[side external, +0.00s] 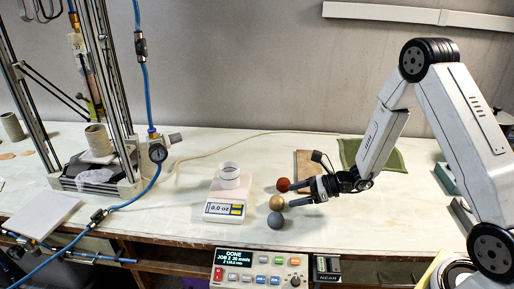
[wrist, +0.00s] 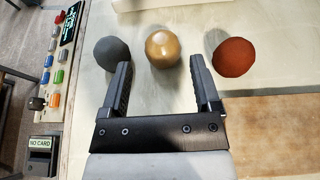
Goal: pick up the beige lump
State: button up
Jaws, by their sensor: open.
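The beige lump (side external: 276,202) is a small round ball on the table, between a dark red ball (side external: 283,185) and a grey ball (side external: 275,221). My gripper (side external: 289,194) is open and empty beside it. In the wrist view the beige lump (wrist: 163,48) lies just beyond my gripper's fingertips (wrist: 160,65), roughly midway between them. There the grey ball (wrist: 113,54) is beyond the left finger, and the red ball (wrist: 234,57) is to the right of the right finger. Whether the fingers touch any ball cannot be told.
A scale (side external: 225,205) with a white ring (side external: 229,175) stands left of the balls. A control panel (side external: 262,268) is at the table's front edge. A brown board (side external: 304,163) and green cloth (side external: 385,156) lie behind. A printer frame (side external: 100,187) with blue hose stands at left.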

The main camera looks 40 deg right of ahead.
aim_at(271, 201)
jog(key=shift+f+x, duration=0.1)
jog(key=shift+x, duration=1.85)
jog(key=shift+f+x, duration=0.15)
jog(key=shift+x, duration=1.8)
jog(key=shift+d, duration=0.1)
jog(key=c, duration=1.1)
jog(key=shift+o, duration=0.2)
jog(key=shift+r, duration=0.15)
jog(key=shift+r, duration=1.05)
jog(key=s+r, duration=1)
jog(key=s, duration=0.4)
jog(key=shift+d+r, duration=0.35)
jog(key=shift+d, duration=0.05)
jog(key=shift+w, duration=0.1)
